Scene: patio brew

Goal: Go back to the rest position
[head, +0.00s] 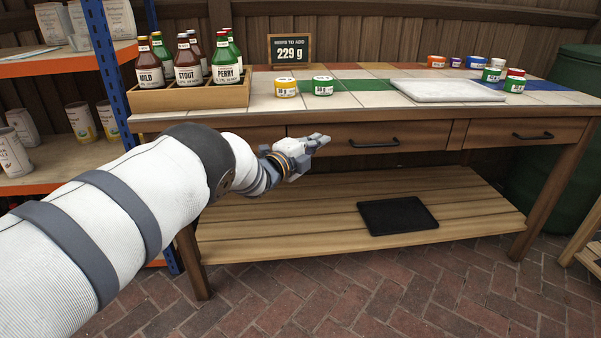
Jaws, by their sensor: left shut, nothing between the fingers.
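My left arm comes in from the left, and my left gripper (322,140) is shut and empty. My right gripper does not show.
The tiled table (349,101) carries a wooden bottle crate (203,98), a sign reading 229 g (290,50), a white tray (446,91) and several small jars. A black mat (397,216) lies on the lower shelf. Shelving (108,65) stands left. Brick floor in front is clear.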

